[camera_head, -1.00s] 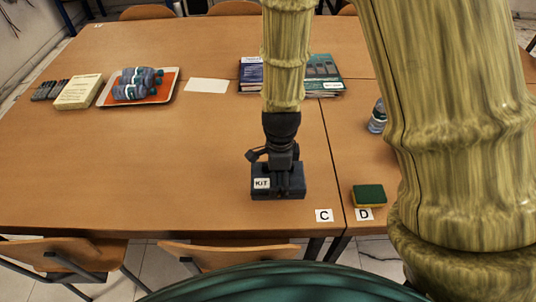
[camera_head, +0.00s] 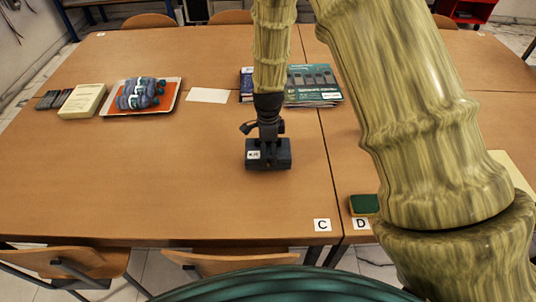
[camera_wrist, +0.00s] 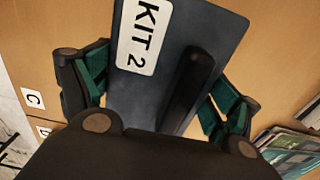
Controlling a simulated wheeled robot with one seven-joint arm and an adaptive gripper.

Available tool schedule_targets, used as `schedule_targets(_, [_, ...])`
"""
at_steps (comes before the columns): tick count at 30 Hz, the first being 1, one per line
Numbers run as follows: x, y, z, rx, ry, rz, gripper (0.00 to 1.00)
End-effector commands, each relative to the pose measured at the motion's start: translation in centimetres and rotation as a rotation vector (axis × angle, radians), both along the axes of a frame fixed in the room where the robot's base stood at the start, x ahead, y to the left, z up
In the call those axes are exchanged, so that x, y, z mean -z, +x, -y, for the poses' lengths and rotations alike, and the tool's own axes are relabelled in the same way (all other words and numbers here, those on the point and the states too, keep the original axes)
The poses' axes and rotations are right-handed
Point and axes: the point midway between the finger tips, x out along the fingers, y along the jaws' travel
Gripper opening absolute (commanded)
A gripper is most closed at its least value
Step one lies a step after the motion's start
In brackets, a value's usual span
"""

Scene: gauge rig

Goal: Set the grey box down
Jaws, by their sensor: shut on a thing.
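The grey box (camera_head: 283,160) is dark, with a white label; the wrist view shows the box (camera_wrist: 215,40) close up, with "KIT 2" on the label and a raised dark bar on top. My gripper (camera_head: 268,143) is above the box in the head view and shut on it. In the wrist view, one green-and-black finger of my gripper (camera_wrist: 160,92) shows on each side of the box.
Card C (camera_head: 322,226) and card D (camera_head: 361,225) lie near the front edge, with a green sponge (camera_head: 364,205) by D. Magazines (camera_head: 315,82), a white sheet (camera_head: 207,95), a tray of bottles (camera_head: 110,108) and a cream box (camera_head: 82,102) lie farther back. The left front tabletop is clear.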

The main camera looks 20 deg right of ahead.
Motion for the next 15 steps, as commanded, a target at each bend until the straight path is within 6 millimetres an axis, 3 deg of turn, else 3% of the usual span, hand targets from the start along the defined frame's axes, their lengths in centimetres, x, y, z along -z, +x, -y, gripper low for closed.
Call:
schedule_targets(5, [0.5, 0.1, 0.0, 0.0, 0.0, 0.0, 0.5])
schedule_targets(15, [3.3, 0.0, 0.0, 0.0, 0.0, -0.001, 0.5])
